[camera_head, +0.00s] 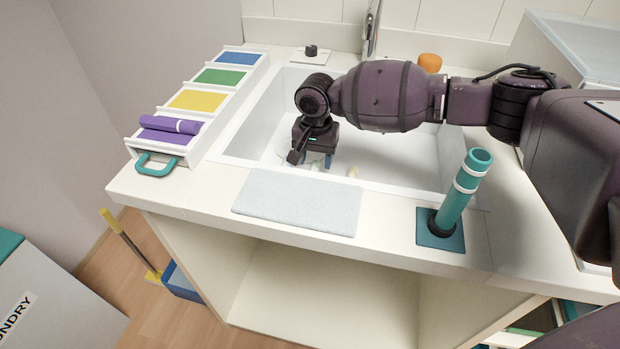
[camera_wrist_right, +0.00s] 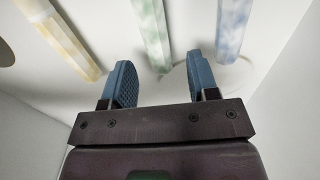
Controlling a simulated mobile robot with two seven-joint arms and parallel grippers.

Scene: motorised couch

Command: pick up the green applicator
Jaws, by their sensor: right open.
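The green applicator (camera_wrist_right: 152,35) is a pale, green-mottled stick in the right wrist view. Its near end reaches the gap between my right gripper's blue fingertips (camera_wrist_right: 160,78); both fingers stand clear of it. I cannot tell how far below the fingers it lies. A yellow applicator (camera_wrist_right: 62,40) lies to its left and a blue one (camera_wrist_right: 235,25) to its right. In the head view my right gripper (camera_head: 319,161) is open, low inside the white sink, and mostly hides the applicators. My left gripper is not in view.
The sink's front rim (camera_head: 400,184) is close to my right gripper. A grey mat (camera_head: 298,203), a teal tube (camera_head: 463,190) on a stand and a tray with coloured sections (camera_head: 196,100) sit on the counter. A faucet (camera_head: 371,28) stands behind the sink.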

